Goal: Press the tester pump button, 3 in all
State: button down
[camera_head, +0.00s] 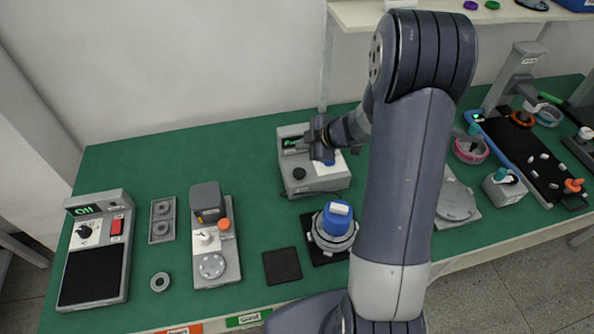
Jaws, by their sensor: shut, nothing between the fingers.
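A grey box (312,183), which looks like the tester, stands at the back middle of the green bench. My gripper (327,158) is shut and empty, over the upper right part of this box. My arm comes in from the right and hides the box's back right side. I cannot tell whether the fingertips touch the box, and any pump button under them is hidden.
A blue-topped motor part (337,218) sits on a dark pad in front. A dark square pad (282,266), a grey press-like fixture (214,240) and a unit with a red switch (96,250) lie left. A dark tray (540,160) with small parts is right. A shelf (350,15) overhangs the back.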

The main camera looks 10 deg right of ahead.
jog(key=shift+f, duration=0.15)
jog(key=b, duration=0.7)
send_over(298, 172)
jog(key=s+d, duration=0.1)
notch_tip(298, 172, down, 7)
jog(key=shift+d+f, duration=0.1)
jog(key=shift+f, duration=0.05)
jog(key=shift+f+b, duration=0.45)
jog(key=shift+f, duration=0.2)
dwell(1.1)
jog(key=shift+f, duration=0.4)
jog(key=shift+f+b, duration=0.7)
jog(key=shift+f, duration=0.3)
dwell(0.9)
jog(key=shift+r, duration=0.1)
jog(key=shift+r+p, duration=1.35)
jog(key=shift+p, duration=0.2)
